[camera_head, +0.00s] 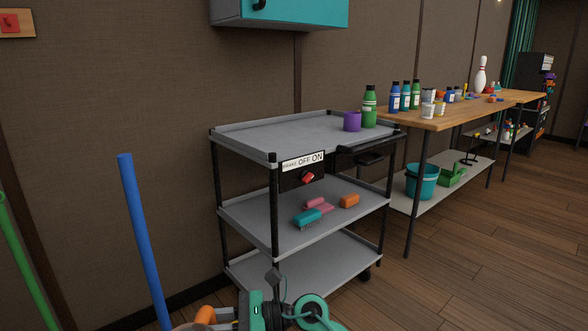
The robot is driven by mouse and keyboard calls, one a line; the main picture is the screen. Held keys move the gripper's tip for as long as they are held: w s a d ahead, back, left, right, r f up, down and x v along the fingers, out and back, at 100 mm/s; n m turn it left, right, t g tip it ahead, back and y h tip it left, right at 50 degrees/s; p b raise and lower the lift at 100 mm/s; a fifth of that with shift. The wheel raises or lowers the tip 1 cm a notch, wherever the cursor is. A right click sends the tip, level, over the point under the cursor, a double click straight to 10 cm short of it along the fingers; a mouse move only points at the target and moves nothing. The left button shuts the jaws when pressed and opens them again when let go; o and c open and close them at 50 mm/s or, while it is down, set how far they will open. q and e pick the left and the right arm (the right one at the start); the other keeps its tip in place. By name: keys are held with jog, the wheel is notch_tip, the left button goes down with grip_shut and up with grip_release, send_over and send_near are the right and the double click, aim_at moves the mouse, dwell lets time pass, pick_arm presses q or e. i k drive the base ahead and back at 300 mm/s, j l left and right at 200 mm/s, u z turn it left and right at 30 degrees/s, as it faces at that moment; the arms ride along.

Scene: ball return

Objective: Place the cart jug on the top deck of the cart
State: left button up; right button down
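The grey three-deck cart (322,235) stands against the wall in the middle of the view. Its top deck (275,133) is mostly bare. A small purple vessel (352,121) stands upright at the deck's right end, beside a green bottle (369,107) with a black cap. I cannot tell for sure which thing is the cart jug; the purple vessel may be it. Neither of my grippers can be made out. Teal, black and grey machine parts show at the bottom edge, cut off by the frame, and I cannot tell what they are.
The cart's front has a brake switch panel (303,174) with a red knob. A wooden table (440,120) with bottles stands right. Blue pole (144,240) at left; teal cabinet (300,12) above.

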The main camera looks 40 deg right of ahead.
aim_at(293, 138)
jog(key=l, duration=0.8)
jog(key=i+l+z, duration=0.1)
jog(key=l, duration=0.7)
